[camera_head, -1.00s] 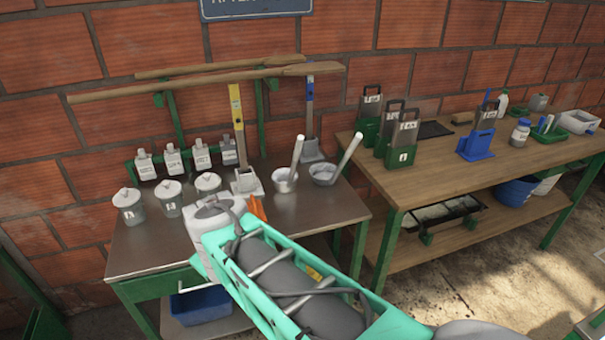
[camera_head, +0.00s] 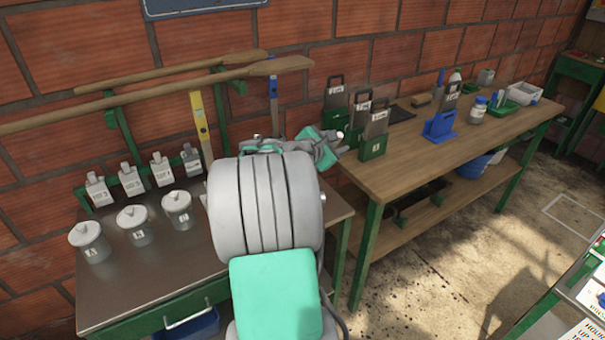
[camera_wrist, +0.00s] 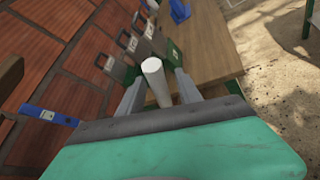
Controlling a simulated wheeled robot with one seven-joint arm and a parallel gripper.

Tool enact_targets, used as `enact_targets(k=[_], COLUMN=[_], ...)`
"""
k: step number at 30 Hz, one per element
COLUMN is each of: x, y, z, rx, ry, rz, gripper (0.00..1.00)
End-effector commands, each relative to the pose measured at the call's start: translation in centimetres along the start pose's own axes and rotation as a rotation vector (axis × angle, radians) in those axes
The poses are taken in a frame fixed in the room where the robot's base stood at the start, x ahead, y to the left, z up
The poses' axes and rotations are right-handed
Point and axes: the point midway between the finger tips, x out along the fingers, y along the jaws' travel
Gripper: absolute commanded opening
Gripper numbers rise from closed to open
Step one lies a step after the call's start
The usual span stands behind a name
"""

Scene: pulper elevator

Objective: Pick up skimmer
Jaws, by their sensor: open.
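My gripper (camera_wrist: 158,92) is open, with its two grey fingers apart. A white round handle (camera_wrist: 155,74) stands between the fingers in the wrist view, its end towards the camera. I cannot tell whether the fingers touch it. It looks like the handle of one of the two grey long-handled scoops on the metal table; which one is the skimmer I cannot tell. In the head view my grey and teal arm hides both scoops and most of the gripper, which is over the right part of the metal table.
A yellow-handled tool (camera_head: 199,125) and a blue-handled tool (camera_wrist: 50,115) stand behind. Long wooden paddles (camera_head: 150,91) hang on the wall. A wooden table (camera_head: 410,150) stands right.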

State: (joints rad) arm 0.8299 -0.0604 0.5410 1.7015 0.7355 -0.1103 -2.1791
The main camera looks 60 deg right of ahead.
Motion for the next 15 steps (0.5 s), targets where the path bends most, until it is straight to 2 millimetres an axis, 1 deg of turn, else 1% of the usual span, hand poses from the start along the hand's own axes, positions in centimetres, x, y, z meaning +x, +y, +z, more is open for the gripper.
enact_targets(k=[1,3,10,15], x=[0.8,1.6,1.8,1.8], y=[-0.1,-0.1,-0.1,-0.2], z=[0.1,0.1,0.1,0.1], rx=[0.000,0.002,0.003,0.003], ry=[0.000,-0.001,0.000,0.000], rz=[-0.003,-0.002,-0.001,-0.002], gripper=[0.41,0.41,0.41,0.28])
